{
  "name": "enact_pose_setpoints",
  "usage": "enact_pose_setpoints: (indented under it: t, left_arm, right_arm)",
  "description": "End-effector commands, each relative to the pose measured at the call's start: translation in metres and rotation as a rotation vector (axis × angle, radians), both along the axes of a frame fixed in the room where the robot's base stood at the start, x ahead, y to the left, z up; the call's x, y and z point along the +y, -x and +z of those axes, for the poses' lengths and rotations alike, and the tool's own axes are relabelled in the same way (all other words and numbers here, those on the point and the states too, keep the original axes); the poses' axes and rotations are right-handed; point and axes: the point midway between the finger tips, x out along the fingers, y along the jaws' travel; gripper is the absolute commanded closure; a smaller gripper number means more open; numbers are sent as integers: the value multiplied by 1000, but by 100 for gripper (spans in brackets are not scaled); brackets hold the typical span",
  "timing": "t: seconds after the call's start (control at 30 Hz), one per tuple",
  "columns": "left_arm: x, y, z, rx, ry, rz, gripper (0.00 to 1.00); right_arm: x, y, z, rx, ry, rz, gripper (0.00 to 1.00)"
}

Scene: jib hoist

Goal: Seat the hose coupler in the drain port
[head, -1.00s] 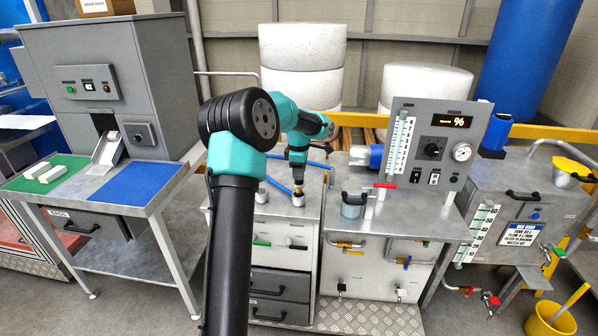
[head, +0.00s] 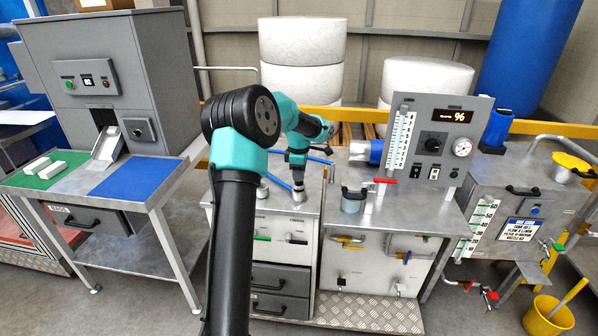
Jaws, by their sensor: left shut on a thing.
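My left gripper (head: 298,179) points straight down above the left part of the steel bench top. It is shut on the hose coupler, which is mostly hidden between its fingers. A blue hose (head: 279,183) runs to the coupler from the left. The pale drain port (head: 298,197) stands directly under the fingertips. No gap shows between the fingertips and the port, but how deep the coupler sits cannot be told at this size. My right gripper is not in view.
A short grey cylinder (head: 262,191) stands left of the port. The bench top's front edge is clear.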

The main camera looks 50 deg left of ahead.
Motion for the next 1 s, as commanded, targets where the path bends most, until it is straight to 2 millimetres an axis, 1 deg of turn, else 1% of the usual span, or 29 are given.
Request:
enact_pose_setpoints:
  t: [0.33,0.37,0.6,0.67,0.87,1.0]
  left_arm:
    - [0,0,-10,1,1,0,95]
    - [0,0,-10,0,0,0,66]
    - [0,0,-9,0,0,0,43]
    - [0,0,-9,0,0,0,38]
    - [0,0,-10,1,1,0,38]
    - [0,0,-5,0,0,0,38]
  right_arm:
    - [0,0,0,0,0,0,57]
    - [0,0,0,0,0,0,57]
    - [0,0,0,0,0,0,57]
    - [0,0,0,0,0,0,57]
    - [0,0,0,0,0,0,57]
    - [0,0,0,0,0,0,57]
